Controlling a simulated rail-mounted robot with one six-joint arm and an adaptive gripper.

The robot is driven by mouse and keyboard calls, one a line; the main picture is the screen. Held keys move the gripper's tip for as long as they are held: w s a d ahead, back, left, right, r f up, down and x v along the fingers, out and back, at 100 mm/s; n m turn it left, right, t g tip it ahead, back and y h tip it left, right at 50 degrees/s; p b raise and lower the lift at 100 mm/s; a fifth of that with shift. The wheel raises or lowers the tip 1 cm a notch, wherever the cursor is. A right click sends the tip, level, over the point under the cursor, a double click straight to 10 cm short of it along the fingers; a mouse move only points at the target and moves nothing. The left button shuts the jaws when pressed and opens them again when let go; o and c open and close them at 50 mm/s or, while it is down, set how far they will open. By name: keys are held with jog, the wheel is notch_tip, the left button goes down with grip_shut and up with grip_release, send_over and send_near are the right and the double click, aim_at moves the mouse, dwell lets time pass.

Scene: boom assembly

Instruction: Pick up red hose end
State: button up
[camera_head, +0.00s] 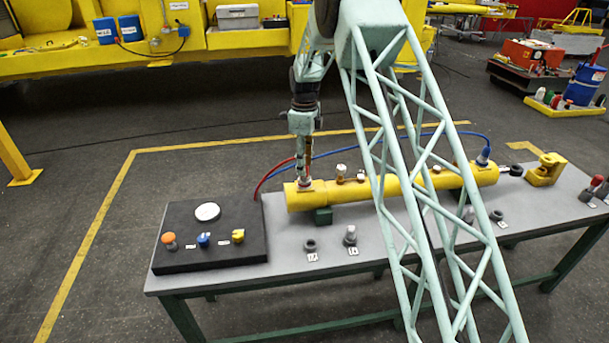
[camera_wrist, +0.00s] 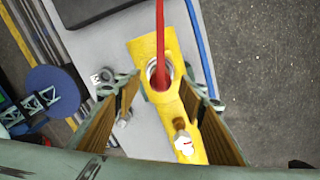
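The red hose (camera_head: 268,178) runs to a fitting at the left end of the yellow cylinder (camera_head: 345,192). In the wrist view, the red hose (camera_wrist: 160,40) comes down to its end (camera_wrist: 160,76), which sits in a round metal port. My gripper (camera_head: 305,168) points down directly over that end. In the wrist view, its two fingers (camera_wrist: 160,85) are spread, one on each side of the hose end, with gaps visible. In the head view the fingers partly hide the hose end.
A blue hose (camera_head: 430,136) arcs behind the cylinder to its right-end fitting (camera_head: 483,157). A black panel with knobs (camera_head: 200,255) lies at the table's left. Small labelled fittings (camera_head: 349,236) stand in front of the cylinder. A yellow bracket (camera_head: 546,170) is at the right.

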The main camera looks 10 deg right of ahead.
jog(key=shift+f, duration=1.7)
jog(key=shift+c, duration=0.5)
jog(key=shift+w, duration=0.1)
jog(key=c, duration=1)
jog(key=shift+o, duration=0.2)
jog(key=shift+r, duration=0.1)
jog(key=shift+r, duration=1.55)
jog(key=shift+a+r, duration=0.1)
jog(key=shift+r, duration=0.05)
jog(key=s+a+b, duration=0.1)
jog(key=s+a, duration=0.2)
jog(key=s, duration=0.4)
jog(key=s+a+r+b, duration=0.1)
jog(key=s+a, duration=0.3)
jog(key=s, duration=0.3)
jog(key=shift+a+r, duration=0.2)
jog(key=shift+a, duration=0.05)
jog(key=shift+s+d, duration=0.1)
